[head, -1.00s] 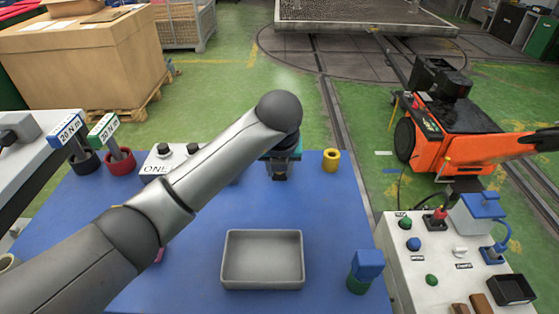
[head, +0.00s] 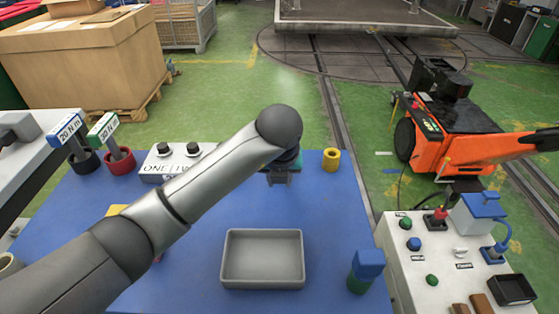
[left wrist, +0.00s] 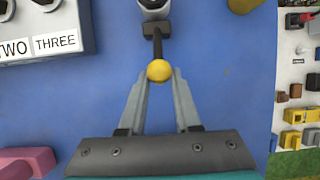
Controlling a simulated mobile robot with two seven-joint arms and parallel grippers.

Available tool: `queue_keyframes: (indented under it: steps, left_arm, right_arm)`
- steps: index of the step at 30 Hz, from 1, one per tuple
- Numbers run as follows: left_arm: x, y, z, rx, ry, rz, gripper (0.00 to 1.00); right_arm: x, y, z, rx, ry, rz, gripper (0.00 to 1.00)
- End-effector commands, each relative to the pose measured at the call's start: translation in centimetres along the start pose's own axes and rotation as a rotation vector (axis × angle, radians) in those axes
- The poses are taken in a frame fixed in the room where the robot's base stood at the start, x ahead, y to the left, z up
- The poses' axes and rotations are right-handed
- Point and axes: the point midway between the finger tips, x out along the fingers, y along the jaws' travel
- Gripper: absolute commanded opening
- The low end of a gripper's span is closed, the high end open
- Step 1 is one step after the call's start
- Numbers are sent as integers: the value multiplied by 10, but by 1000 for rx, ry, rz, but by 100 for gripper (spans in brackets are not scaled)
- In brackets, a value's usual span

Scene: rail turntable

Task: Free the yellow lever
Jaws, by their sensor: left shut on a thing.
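The yellow lever shows in the left wrist view as a round yellow knob (left wrist: 159,71) on a dark stem, which runs up to a grey and black fitting (left wrist: 154,15) on the blue table. My left gripper (left wrist: 159,78) is shut on the yellow knob, with its two fingers converging at either side of it. In the head view my left gripper (head: 279,181) is over the far part of the blue table, and the lever is hidden behind the gripper and arm. My right gripper is not in view.
A white labelled box (head: 165,160) stands left of the gripper, and a yellow ring-like cylinder (head: 331,160) stands to its right. A grey tray (head: 262,285) lies nearer. A blue and green piece (head: 364,271) and a control panel (head: 435,262) are at the right.

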Motion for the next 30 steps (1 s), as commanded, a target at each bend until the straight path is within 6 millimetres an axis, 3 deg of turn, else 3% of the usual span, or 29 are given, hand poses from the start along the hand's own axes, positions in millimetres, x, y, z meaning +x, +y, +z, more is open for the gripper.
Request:
queue_keyframes:
  steps: [30]
  left_arm:
    - [12,1,-15,-1,4,3,0]
  right_arm:
    - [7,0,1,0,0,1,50]
